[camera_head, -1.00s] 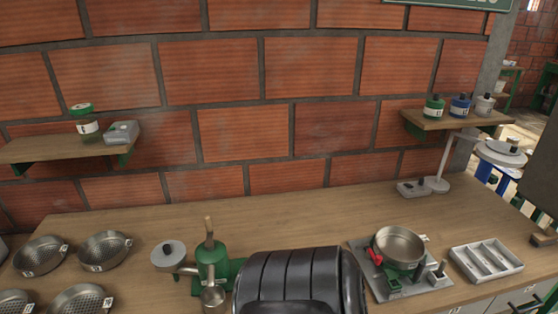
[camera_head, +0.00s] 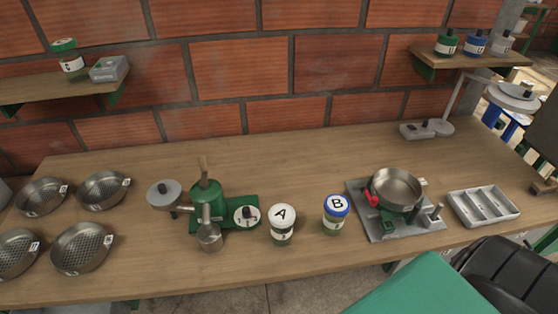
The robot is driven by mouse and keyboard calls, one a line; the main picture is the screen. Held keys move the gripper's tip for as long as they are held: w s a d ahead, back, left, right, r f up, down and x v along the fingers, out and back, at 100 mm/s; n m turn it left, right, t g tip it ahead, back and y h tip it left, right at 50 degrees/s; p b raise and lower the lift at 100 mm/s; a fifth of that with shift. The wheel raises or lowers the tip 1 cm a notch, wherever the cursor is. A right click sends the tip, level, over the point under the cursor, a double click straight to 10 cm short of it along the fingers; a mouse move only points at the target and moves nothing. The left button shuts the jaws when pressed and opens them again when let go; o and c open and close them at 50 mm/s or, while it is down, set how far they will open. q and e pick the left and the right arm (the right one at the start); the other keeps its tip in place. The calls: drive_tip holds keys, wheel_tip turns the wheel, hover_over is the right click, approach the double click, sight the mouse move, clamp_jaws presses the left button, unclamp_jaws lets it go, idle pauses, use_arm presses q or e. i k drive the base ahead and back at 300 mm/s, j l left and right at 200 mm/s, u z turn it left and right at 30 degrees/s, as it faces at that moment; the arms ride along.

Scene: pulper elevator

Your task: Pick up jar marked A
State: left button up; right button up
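The jar marked A (camera_head: 282,225) stands upright on the wooden table (camera_head: 310,155), near its front edge. It has a white lid with a black letter A. A jar marked B (camera_head: 336,213) with a blue-rimmed lid stands just to its right, with a small gap between them. Neither of my grippers is in the view, and nothing touches jar A.
A green pulper (camera_head: 206,198) with a dial stands left of jar A. A metal pan on a grey stand (camera_head: 397,189) and a divided tray (camera_head: 484,206) are at right. Several sieves (camera_head: 83,247) lie at left. A black chair (camera_head: 505,275) and a green surface (camera_head: 415,288) are in front at lower right.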

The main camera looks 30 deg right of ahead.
sight(280, 236)
drive_tip(key=z, duration=0.95)
drive_tip(key=l+u, duration=0.1)
drive_tip(key=l, duration=0.6)
